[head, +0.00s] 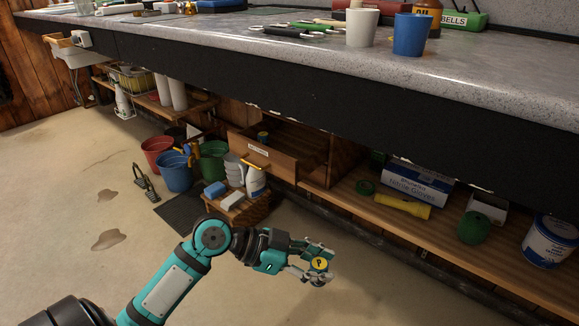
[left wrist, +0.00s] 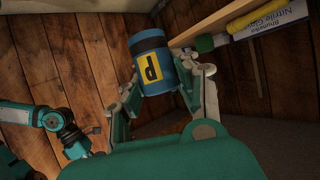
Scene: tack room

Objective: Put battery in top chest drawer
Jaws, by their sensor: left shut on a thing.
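The top chest drawer (head: 268,163) is pulled open under the bench, with a yellow handle and white label.
The bench (head: 370,85) overhangs the drawer and low shelf (head: 375,208). A yellow flashlight (head: 402,206), glove box (head: 416,181) and green roll (head: 474,228) lie on the shelf. Buckets (head: 174,172) and a wooden crate (head: 243,211) stand left of and below the drawer.

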